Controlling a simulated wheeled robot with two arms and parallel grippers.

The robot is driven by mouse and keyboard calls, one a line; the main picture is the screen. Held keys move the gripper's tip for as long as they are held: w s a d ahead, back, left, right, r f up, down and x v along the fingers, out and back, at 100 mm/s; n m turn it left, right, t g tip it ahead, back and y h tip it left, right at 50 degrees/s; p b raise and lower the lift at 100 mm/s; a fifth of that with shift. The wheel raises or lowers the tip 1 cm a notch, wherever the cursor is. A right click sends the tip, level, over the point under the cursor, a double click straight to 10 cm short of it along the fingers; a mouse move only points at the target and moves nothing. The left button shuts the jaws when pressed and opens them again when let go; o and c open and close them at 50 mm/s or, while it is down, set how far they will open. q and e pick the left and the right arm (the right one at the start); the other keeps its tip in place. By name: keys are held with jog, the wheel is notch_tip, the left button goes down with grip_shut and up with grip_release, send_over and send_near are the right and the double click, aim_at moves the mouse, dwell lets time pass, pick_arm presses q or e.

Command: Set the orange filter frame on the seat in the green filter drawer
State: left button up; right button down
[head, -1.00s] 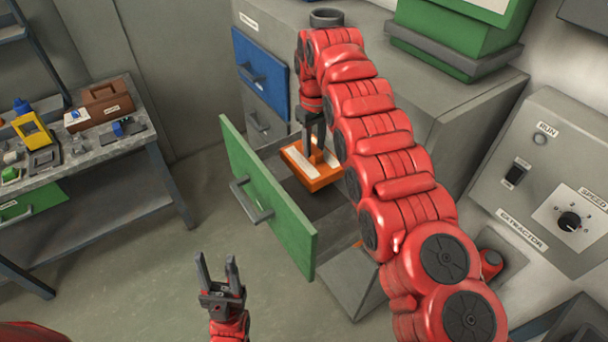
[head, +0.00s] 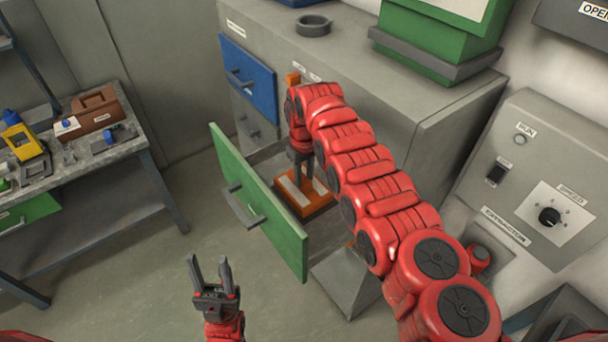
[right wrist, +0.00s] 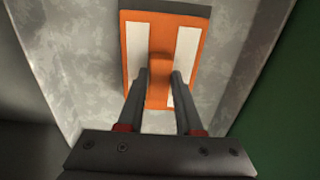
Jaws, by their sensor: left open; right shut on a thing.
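The orange filter frame (head: 318,207), a flat plate with two pale strips and a raised middle grip, is inside the pulled-out green filter drawer (head: 262,208). My right gripper (head: 303,178) is shut on the middle grip from above. The right wrist view shows the frame (right wrist: 134,85) between grey drawer walls, with the green front (right wrist: 285,125) on the right. The seat is not distinguishable, and I cannot tell whether the frame touches the drawer floor. My left gripper (head: 213,278) is open and empty, in front of the drawer.
A grey cabinet (head: 420,115) holds the drawer, with a closed blue drawer (head: 248,80) beside it. A dark ring (head: 313,26) and a green box (head: 440,45) stand on top. A control panel (head: 530,190) is at right, a workbench (head: 95,152) at left. The floor between is clear.

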aim_at(303, 179)
jog(key=c, duration=0.6)
grip_release()
jog(key=shift+f, duration=0.1)
jog(key=shift+r, duration=0.45)
notch_tip(303, 179, up, 5)
jog(key=b, duration=0.3)
jog(key=shift+a+r, duration=0.1)
jog(key=shift+r, duration=0.05)
notch_tip(303, 179, up, 6)
jog(key=p, duration=0.3)
jog(key=shift+r, duration=0.1)
